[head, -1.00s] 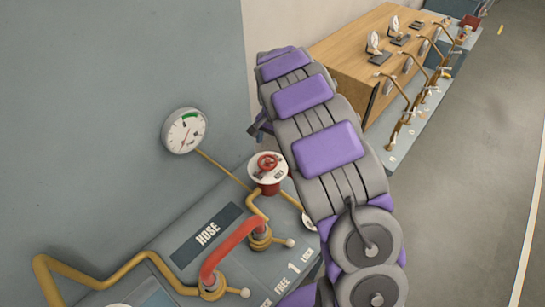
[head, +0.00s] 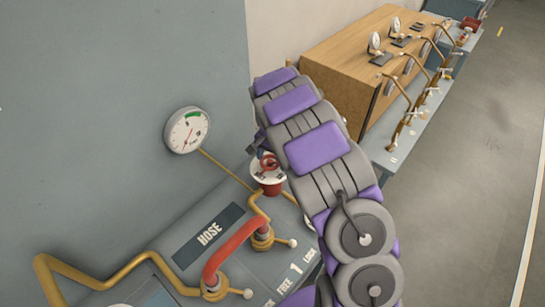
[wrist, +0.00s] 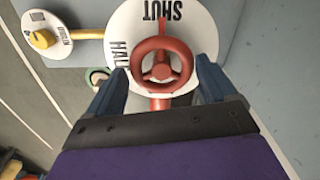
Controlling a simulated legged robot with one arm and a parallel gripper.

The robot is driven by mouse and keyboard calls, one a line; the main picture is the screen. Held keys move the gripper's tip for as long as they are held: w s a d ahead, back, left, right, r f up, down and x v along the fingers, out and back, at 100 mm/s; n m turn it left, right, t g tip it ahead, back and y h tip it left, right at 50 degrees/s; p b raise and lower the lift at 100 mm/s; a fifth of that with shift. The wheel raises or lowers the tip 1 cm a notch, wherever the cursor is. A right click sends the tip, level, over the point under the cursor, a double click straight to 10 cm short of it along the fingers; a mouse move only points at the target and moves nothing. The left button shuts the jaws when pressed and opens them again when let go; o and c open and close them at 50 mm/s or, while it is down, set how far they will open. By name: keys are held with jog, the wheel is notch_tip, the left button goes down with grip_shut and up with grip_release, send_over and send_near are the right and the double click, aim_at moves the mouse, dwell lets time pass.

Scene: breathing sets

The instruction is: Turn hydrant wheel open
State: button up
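The red hydrant wheel (head: 268,162) sits on a round white plate (head: 258,178) on top of a red base, on the grey panel in the head view. In the wrist view the wheel (wrist: 161,64) is close, with the words "SHUT" and "HALF" on the white plate (wrist: 204,42) around it. My gripper (wrist: 158,88) is open, with one blue finger on each side of the wheel's near part. I cannot tell whether the fingers touch it. In the head view my arm covers part of the wheel and hides most of the gripper.
A pressure gauge (head: 186,130) stands left of the wheel. A wooden cabinet (head: 335,75) with curved pipes stands behind my arm. The floor at right is clear.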

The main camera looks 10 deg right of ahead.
jog(key=shift+a, duration=0.65)
jog(key=c, duration=0.3)
jog(key=shift+d+r, duration=0.1)
jog(key=shift+d, duration=0.35)
jog(key=c, duration=0.4)
jog(key=shift+a, duration=0.15)
